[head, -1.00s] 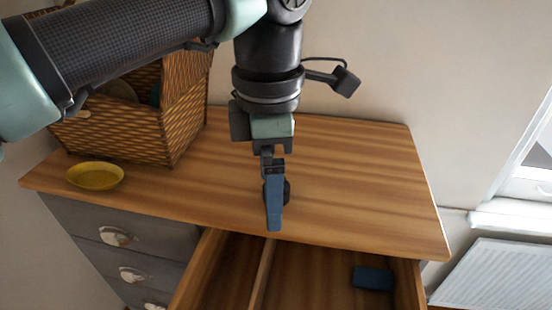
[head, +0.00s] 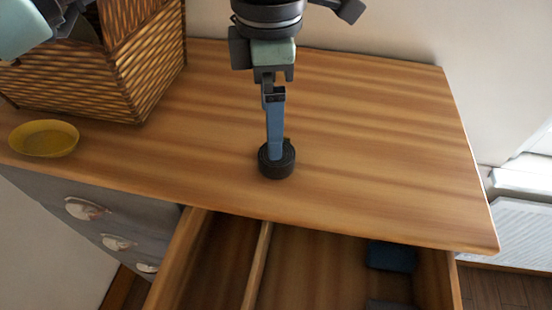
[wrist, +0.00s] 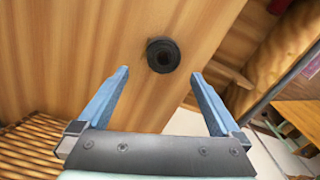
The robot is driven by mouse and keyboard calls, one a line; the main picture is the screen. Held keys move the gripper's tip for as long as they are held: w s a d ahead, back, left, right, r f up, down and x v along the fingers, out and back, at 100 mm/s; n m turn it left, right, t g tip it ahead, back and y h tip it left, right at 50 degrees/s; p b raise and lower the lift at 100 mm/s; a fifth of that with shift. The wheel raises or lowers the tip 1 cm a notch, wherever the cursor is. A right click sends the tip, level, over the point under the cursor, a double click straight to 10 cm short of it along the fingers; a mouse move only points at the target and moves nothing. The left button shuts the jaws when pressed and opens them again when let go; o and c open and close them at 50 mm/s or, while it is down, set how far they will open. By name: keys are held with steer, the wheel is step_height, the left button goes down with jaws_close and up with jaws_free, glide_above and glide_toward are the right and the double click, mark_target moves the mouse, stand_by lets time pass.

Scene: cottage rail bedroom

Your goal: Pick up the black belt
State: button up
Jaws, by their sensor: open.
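The black belt (head: 277,160) is rolled into a coil and sits on the wooden dresser top (head: 350,130), near its front edge. In the wrist view the coil (wrist: 163,55) lies beyond the fingertips, between their lines. My gripper (head: 274,155) points down at the belt in the head view, and its blue finger overlaps the coil there. In the wrist view my gripper (wrist: 160,72) has its two blue fingers spread wide with nothing between them. The exact height of the tips above the belt is hard to tell.
An open drawer (head: 320,270) with a divider juts out below the front edge and holds a dark blue item (head: 391,256). A woven basket (head: 120,70) and a yellow dish (head: 44,138) stand at left. The dresser top right of the belt is clear.

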mark_target(279, 170)
steer(key=f+b, duration=0.1)
steer(key=f, duration=0.1)
steer(key=f+b, duration=0.3)
steer(key=f, duration=0.1)
steer(key=shift+s+d+f, duration=0.2)
steer(key=shift+d+f, duration=0.15)
steer(key=shift+f, duration=0.05)
steer(key=shift+r, duration=0.1)
steer(key=shift+c, duration=0.3)
